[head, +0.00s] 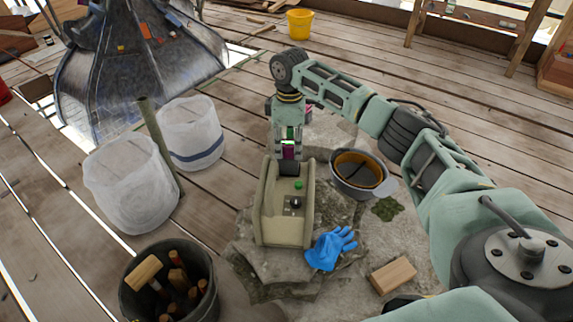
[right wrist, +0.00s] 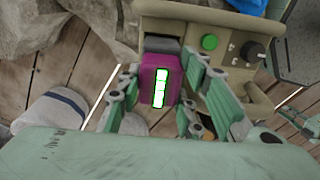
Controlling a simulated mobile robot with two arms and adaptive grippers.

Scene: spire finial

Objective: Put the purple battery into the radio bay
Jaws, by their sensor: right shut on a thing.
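The radio is a beige open-topped case (head: 283,232) on the stone slab, with a green button and a black knob inside. It also shows at the top of the right wrist view (right wrist: 200,29). My right gripper (head: 288,148) points down over the radio's far end. It is shut on the purple battery (right wrist: 150,92), which has a bright white and green strip. In the right wrist view the battery sits between the fingers, right at a dark grey block or opening (right wrist: 163,45) of the radio. I cannot tell how deep it sits.
A blue glove (head: 330,248) lies against the radio's near right side.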

